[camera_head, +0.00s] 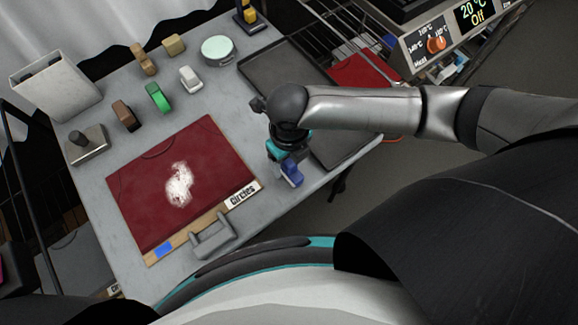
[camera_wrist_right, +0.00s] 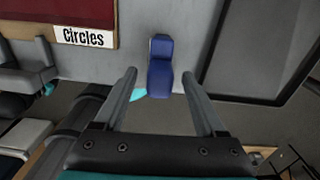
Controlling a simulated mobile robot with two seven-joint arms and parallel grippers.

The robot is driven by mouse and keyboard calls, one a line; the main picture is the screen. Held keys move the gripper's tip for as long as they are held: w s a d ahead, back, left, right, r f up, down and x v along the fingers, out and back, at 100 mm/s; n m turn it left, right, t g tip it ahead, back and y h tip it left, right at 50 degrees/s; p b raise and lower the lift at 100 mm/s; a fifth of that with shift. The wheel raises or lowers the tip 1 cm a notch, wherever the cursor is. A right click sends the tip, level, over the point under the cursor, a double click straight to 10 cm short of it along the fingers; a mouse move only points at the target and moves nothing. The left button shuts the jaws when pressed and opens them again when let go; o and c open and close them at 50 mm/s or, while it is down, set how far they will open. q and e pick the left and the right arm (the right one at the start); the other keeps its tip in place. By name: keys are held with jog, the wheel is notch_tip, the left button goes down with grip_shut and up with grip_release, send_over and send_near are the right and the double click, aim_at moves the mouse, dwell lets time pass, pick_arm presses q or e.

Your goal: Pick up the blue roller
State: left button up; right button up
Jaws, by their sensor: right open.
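The blue roller (camera_wrist_right: 160,68) lies on the grey table, between the dark tray and the red board, near the table's front edge. In the head view the blue roller (camera_head: 291,174) shows just beyond the tip of my right gripper (camera_head: 286,160). In the right wrist view my right gripper (camera_wrist_right: 164,92) is open, with one finger on each side of the roller's near end. I cannot tell whether the fingers touch it. My left gripper is not in view.
A red board (camera_head: 130,200) with white powder and a "Circles" label lies left of the roller. A dark tray (camera_head: 342,148) lies close on its right. Several small coloured tools, including a green one (camera_head: 158,97), stand at the back. A grey handle (camera_head: 212,238) sits at the front.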

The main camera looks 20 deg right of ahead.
jog(key=shift+c, duration=0.4)
grip_shut()
